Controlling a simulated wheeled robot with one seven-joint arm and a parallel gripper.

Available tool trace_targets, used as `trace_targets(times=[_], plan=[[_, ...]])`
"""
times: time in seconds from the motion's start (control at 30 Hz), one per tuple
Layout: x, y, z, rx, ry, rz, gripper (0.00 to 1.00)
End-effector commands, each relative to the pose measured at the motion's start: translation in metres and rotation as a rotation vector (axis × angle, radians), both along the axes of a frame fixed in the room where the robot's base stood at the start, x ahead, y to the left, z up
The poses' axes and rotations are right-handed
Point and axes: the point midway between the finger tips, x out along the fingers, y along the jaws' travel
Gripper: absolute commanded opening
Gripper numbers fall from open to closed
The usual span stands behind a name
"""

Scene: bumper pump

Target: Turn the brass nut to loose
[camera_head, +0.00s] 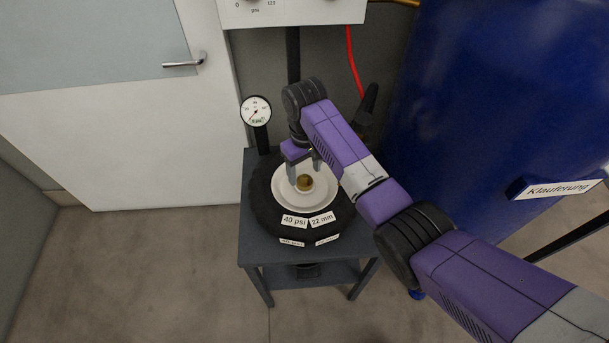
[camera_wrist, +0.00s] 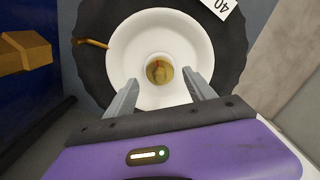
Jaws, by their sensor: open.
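The brass nut (camera_head: 305,183) sits in the middle of a white round dish-like hub (camera_head: 290,200) on a black tyre-like ring (camera_head: 262,207). In the wrist view the brass nut (camera_wrist: 159,70) lies inside a pale collar at the hub's centre. My gripper (camera_head: 303,172) points down over the hub. In the wrist view its two grey fingers (camera_wrist: 160,92) are apart, with nothing between their tips. The nut appears just beyond the fingertips, roughly centred between them. I cannot tell the exact height gap.
The ring lies on a dark grey stand (camera_head: 251,247) with labels reading 40 psi and 22 mm. A dial gauge (camera_head: 256,111) stands behind left. A large blue tank (camera_head: 480,90) is close on the right. A brass-coloured block (camera_wrist: 24,52) shows in the wrist view.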

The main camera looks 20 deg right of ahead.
Motion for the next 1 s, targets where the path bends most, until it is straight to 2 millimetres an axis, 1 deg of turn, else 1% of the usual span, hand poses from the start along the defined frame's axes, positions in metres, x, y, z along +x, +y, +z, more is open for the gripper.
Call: trace_targets(times=[0.1, 0.2, 0.33, 0.57, 0.67, 0.8, 0.9, 1.0], plan=[[0.000, 0.000, -0.016, 0.000, 0.002, 0.000, 0.63], [0.000, 0.000, -0.025, 0.000, 0.000, 0.001, 0.63], [0.000, 0.000, -0.031, 0.000, -0.001, 0.001, 0.63], [0.000, 0.000, -0.031, 0.000, -0.002, 0.000, 0.63], [0.000, 0.000, -0.031, 0.000, -0.002, 0.000, 0.46], [0.000, 0.000, -0.031, 0.000, -0.002, 0.000, 0.18], [0.000, 0.000, -0.031, 0.000, -0.002, 0.000, 0.01], [0.000, 0.000, -0.031, 0.000, -0.002, 0.003, 0.01]])
